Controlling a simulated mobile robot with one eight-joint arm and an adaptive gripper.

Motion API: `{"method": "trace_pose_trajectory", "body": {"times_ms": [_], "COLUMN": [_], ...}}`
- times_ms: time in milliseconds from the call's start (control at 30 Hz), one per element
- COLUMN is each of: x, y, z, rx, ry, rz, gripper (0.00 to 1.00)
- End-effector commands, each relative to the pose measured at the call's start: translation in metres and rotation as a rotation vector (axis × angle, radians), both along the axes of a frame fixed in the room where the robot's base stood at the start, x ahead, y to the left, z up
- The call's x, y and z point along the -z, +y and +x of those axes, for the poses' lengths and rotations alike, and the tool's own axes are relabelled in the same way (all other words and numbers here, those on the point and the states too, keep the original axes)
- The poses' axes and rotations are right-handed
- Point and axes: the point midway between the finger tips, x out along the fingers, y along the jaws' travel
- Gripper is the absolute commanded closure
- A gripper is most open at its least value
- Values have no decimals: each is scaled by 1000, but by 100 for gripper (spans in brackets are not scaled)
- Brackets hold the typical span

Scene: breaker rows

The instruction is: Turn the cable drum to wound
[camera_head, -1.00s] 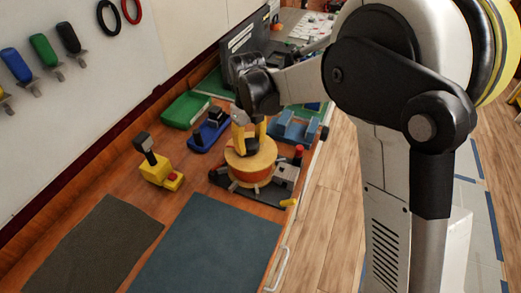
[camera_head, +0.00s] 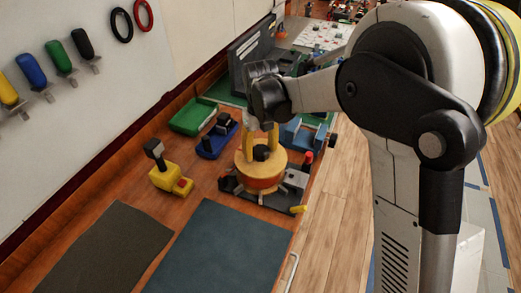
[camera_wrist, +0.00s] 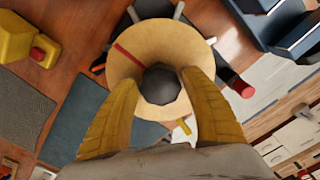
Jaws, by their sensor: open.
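The cable drum (camera_head: 260,172) is a round drum with a tan top and an orange-brown side, on a dark base (camera_head: 283,199) on the bench. In the wrist view the drum's tan top (camera_wrist: 190,50) has a red stripe running from its rim toward a dark round knob (camera_wrist: 160,85) at the centre. My gripper (camera_head: 262,140) points down over the drum. Its two yellow fingers (camera_wrist: 158,88) are open, one on each side of the knob. Whether they touch the knob cannot be told.
A yellow device with a black-topped lever (camera_head: 168,172) stands left of the drum. A green tray (camera_head: 193,116), a blue tool (camera_head: 218,136) and a blue vise-like block (camera_head: 303,132) are behind it. A blue mat (camera_head: 218,250) lies in front.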

Motion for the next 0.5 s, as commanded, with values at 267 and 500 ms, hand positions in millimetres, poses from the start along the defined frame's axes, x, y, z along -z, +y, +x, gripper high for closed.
{"method": "trace_pose_trajectory", "body": {"times_ms": [267,500], "x": [0,-19], "y": [0,0], "z": [0,0], "rx": [0,0], "ry": [0,0], "rz": [0,0], "gripper": [31,31]}}
